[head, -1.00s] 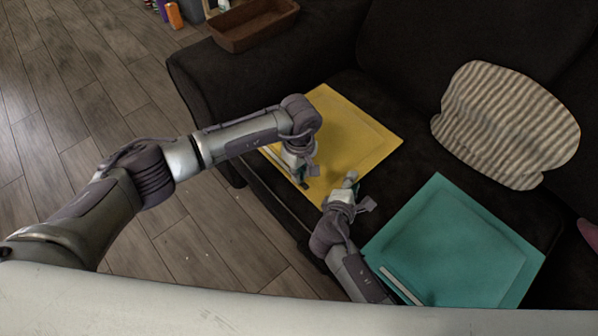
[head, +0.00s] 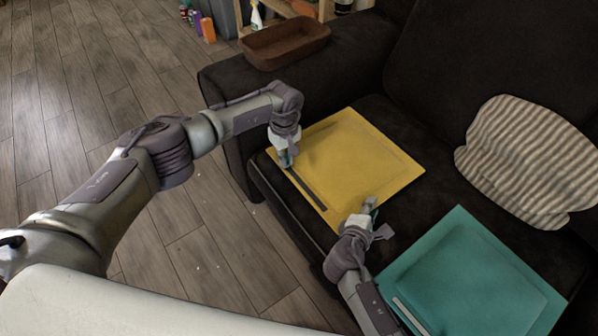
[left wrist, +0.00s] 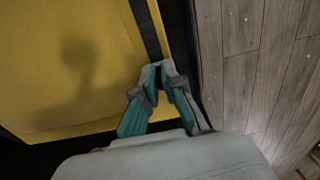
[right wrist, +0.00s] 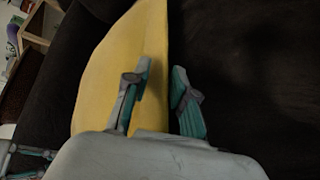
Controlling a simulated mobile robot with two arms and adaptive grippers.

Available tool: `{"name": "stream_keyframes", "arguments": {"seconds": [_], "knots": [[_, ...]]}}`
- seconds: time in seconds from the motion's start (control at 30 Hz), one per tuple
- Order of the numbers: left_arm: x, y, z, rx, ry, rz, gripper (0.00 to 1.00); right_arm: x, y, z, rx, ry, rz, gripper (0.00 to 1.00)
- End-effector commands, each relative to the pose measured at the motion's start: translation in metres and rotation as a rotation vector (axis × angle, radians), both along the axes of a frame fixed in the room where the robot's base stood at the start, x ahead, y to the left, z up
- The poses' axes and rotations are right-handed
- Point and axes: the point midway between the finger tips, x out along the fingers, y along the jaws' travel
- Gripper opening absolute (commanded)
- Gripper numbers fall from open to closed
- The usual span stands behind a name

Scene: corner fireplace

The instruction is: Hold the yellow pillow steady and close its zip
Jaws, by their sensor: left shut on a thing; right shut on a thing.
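The yellow pillow (head: 350,160) lies flat on the dark sofa seat. Its zip (head: 308,188) shows as a dark strip along the near-left edge, and also in the left wrist view (left wrist: 146,30). My left gripper (head: 286,161) is at the far-left end of this strip, shut on the zip's pull, which its fingers hide. My right gripper (head: 369,204) is shut on the pillow's near-right edge, close to the near corner. In the right wrist view its fingers (right wrist: 163,74) lie on either side of that edge.
A teal pillow (head: 475,270) with a pale strip on its near edge lies right of my right gripper. A striped cushion (head: 525,160) leans on the sofa back. A brown tray (head: 287,42) sits on the armrest. Open wooden floor (head: 190,260) lies left of the sofa.

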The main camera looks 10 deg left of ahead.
Motion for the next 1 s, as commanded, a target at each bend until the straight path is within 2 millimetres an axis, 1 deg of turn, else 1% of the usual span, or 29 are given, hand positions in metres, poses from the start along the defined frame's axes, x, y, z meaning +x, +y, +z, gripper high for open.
{"name": "stream_keyframes", "arguments": {"seconds": [0.03, 0.23, 0.4, 0.67, 0.7, 0.77, 1.0], "knots": [[0.007, 0.005, 0.001, 0.002, -0.004, 0.003, 0.0, -0.002, -0.002, -0.004, -0.002, 0.009, -0.005, 0.0], [0.019, 0.019, 0.001, -0.001, -0.005, 0.001, 0.0, -0.002, -0.002, -0.004, -0.002, 0.009, -0.005, 0.0], [0.022, 0.024, 0.001, -0.001, -0.006, 0.0, 0.0, -0.002, -0.002, -0.004, -0.003, 0.01, -0.005, 0.0], [0.023, 0.025, 0.001, 0.001, -0.006, 0.001, 0.0, -0.002, -0.003, -0.004, -0.004, 0.01, -0.006, 0.0], [0.023, 0.025, 0.001, 0.002, -0.007, 0.002, 0.09, -0.002, -0.003, -0.004, -0.004, 0.01, -0.006, 0.0], [0.023, 0.025, 0.001, 0.002, -0.007, 0.002, 0.19, -0.002, -0.003, -0.005, -0.004, 0.01, -0.006, 0.0], [0.022, 0.024, 0.001, 0.0, -0.004, 0.0, 0.2, -0.002, -0.003, -0.004, -0.003, 0.01, -0.007, 0.0]]}}
